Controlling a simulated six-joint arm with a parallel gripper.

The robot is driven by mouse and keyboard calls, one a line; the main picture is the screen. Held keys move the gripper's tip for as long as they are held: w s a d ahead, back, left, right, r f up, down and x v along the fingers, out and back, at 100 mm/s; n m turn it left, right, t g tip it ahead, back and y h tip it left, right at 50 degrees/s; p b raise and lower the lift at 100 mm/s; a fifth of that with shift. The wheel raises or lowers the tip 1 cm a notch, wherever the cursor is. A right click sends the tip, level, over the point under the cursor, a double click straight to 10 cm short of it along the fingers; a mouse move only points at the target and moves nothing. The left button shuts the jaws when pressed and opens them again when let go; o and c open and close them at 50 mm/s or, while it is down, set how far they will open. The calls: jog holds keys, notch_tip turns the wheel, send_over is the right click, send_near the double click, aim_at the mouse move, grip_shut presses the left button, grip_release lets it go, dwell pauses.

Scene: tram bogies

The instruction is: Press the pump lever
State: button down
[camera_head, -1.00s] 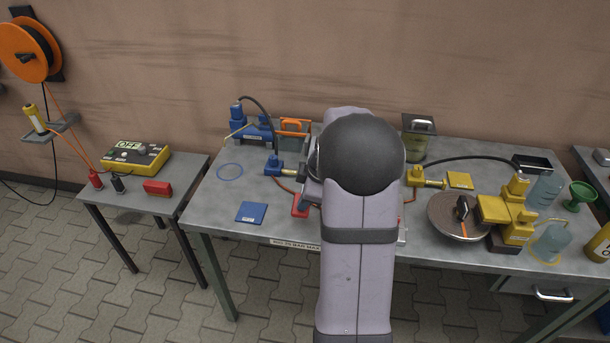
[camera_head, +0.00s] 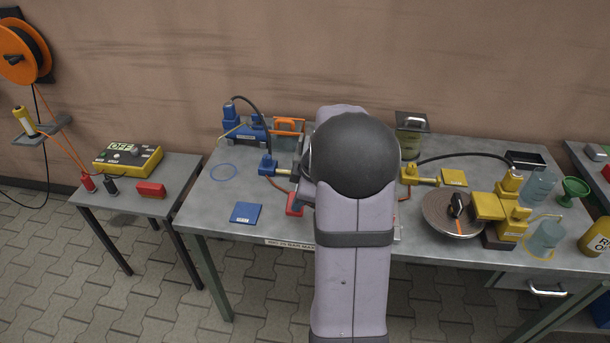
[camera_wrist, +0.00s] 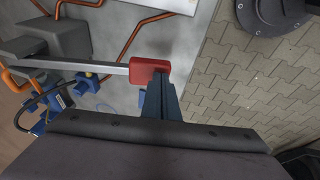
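The pump lever shows in the wrist view as a straight grey bar with a red grip (camera_wrist: 148,71) at its end, running left to a dark grey block. In the head view a red piece (camera_head: 294,204), apparently the same grip, shows just left of my arm. My gripper (camera_wrist: 158,82) shows in the wrist view as one narrow dark blue pair of fingers with no gap visible. Its tips overlap the right end of the red grip; I cannot tell whether they touch. In the head view my arm hides the gripper and most of the pump.
A blue pump (camera_head: 246,128), blue pad (camera_head: 246,213) and blue ring (camera_head: 223,172) lie on the bench's left. On its right stand a round dish (camera_head: 437,222), yellow press (camera_head: 503,213) and glass jars. A side table holds a yellow meter (camera_head: 128,160) and red block (camera_head: 151,189).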

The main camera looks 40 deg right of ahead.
jog(key=a+v, duration=0.2)
jog(key=v, duration=1)
jog(key=shift+s+r, duration=0.35)
jog(key=shift+s, duration=0.1)
jog(key=w+a+r+n, duration=0.1)
jog(key=w+a+n, duration=0.25)
jog(key=a, duration=0.65)
jog(key=s+a+f+n+g+y, duration=0.1)
jog(key=s+a+f+n, duration=0.1)
jog(key=a, duration=0.4)
jog(key=s+a+f+n+g+y, duration=0.1)
jog(key=s+a, duration=0.1)
jog(key=a, duration=0.3)
jog(key=s+f+m+g+h, duration=0.2)
jog(key=s+f+m, duration=0.9)
jog(key=m, duration=0.5)
jog(key=shift+s+d+f+h, duration=0.4)
jog(key=shift+s, duration=0.6)
